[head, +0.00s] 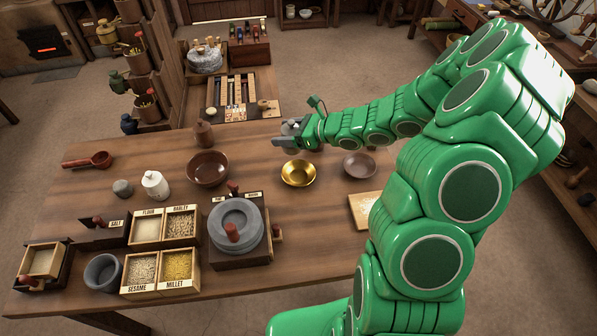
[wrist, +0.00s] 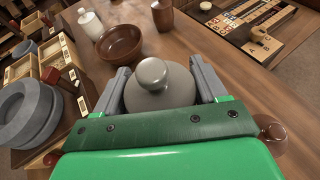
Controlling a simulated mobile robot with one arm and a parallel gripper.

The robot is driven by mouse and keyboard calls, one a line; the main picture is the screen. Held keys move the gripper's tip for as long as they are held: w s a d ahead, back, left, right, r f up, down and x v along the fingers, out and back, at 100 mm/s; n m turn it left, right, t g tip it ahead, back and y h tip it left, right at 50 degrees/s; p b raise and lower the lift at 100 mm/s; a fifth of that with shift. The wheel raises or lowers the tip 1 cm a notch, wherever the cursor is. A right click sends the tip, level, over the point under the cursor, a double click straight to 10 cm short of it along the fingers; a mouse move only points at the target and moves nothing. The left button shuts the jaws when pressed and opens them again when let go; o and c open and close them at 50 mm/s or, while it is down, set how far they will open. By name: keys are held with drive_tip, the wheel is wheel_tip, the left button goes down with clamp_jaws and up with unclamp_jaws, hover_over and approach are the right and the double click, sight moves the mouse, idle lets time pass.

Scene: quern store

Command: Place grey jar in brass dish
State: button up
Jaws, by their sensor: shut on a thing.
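The grey jar (wrist: 160,92), with a rounded lid and knob, is between the two fingers of my gripper (wrist: 160,78) in the wrist view. The fingers are shut on its sides. In the head view my gripper (head: 287,138) is at the far edge of the table, and the jar (head: 291,128) is partly hidden by it. The brass dish (head: 298,174) stands on the table, nearer the camera than my gripper, and looks empty. The jar is apart from the dish. The dish does not show in the wrist view.
A red-brown bowl (head: 207,169) stands left of the dish, and a smaller brown bowl (head: 360,165) stands to its right. A quern (head: 237,226) and grain boxes (head: 146,229) are nearer the front. A brown bottle (head: 203,134) stands at the back.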

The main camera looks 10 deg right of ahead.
drive_tip(key=shift+s+d+f+n+g+y, duration=0.3)
drive_tip(key=shift+s+f, duration=0.2)
drive_tip(key=shift+s, duration=0.2)
drive_tip(key=shift+s+d+f+n+g+y, duration=0.1)
drive_tip(key=shift+s+d+f+n+g, duration=0.1)
drive_tip(key=shift+s+d+f+n, duration=0.4)
hover_over(293, 175)
drive_tip(key=shift+f, duration=3.9)
drive_tip(key=shift+f, duration=0.15)
drive_tip(key=o, duration=1.5)
drive_tip(key=shift+c, duration=0.2)
